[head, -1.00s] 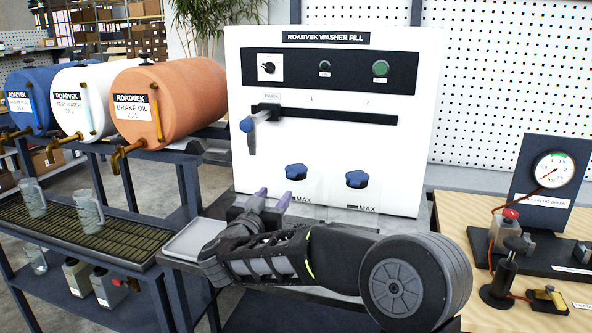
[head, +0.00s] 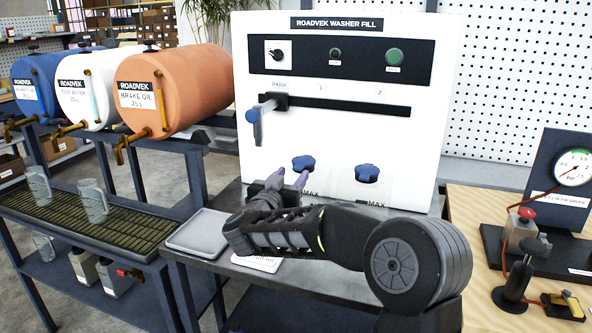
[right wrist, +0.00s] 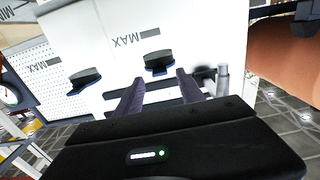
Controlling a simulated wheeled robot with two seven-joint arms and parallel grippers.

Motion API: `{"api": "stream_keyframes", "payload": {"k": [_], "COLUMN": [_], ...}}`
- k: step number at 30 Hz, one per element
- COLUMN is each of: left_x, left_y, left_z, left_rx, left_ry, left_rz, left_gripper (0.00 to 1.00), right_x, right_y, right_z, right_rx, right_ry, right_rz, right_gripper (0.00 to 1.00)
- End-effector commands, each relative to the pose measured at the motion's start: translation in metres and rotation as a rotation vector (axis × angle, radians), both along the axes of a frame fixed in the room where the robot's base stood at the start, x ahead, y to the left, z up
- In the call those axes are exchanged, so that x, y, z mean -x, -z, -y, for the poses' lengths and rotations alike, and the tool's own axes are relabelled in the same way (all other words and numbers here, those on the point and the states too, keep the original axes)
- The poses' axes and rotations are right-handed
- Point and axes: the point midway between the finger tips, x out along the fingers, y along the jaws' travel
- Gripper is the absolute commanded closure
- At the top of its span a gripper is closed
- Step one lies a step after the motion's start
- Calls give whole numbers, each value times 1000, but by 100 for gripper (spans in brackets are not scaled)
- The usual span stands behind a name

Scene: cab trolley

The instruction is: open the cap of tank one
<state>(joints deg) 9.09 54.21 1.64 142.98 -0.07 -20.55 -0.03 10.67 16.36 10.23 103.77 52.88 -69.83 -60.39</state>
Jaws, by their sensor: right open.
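The white washer fill panel (head: 345,130) carries two blue star-shaped caps low on its front. The left cap (head: 303,163), below the mark 1, is tank one's; it also shows in the right wrist view (right wrist: 158,63). The right cap (head: 367,173) is below the mark 2. My right gripper (head: 290,178) is open and empty, its purple fingers just in front of and below the left cap. In the right wrist view the open fingers (right wrist: 159,92) point toward that cap with a gap between; I cannot see contact. My left gripper is out of view.
A fill nozzle (head: 257,122) hangs at the park mark on the dark rail, up and left of the caps. A grey tray (head: 202,232) lies left of my right gripper. Barrels with taps, including the orange one (head: 175,95), stand left. A gauge stand (head: 560,185) is right.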

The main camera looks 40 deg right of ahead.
Motion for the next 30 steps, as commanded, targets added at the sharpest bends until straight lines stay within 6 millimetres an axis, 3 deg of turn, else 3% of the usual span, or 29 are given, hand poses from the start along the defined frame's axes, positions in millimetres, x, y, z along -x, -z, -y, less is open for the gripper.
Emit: {"api": "stream_keyframes", "payload": {"k": [6, 17, 30], "left_x": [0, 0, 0], "left_y": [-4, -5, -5], "left_z": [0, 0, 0], "left_rx": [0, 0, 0], "left_ry": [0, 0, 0], "left_rz": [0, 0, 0], "left_gripper": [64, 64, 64], "right_x": [-16, -21, -21], "right_y": [0, 0, 0], "right_z": [25, 30, 30], "right_rx": [0, 1, 1], "right_ry": [2, -1, 0], "right_rz": [0, -1, -1], "right_gripper": [55, 55, 90]}}
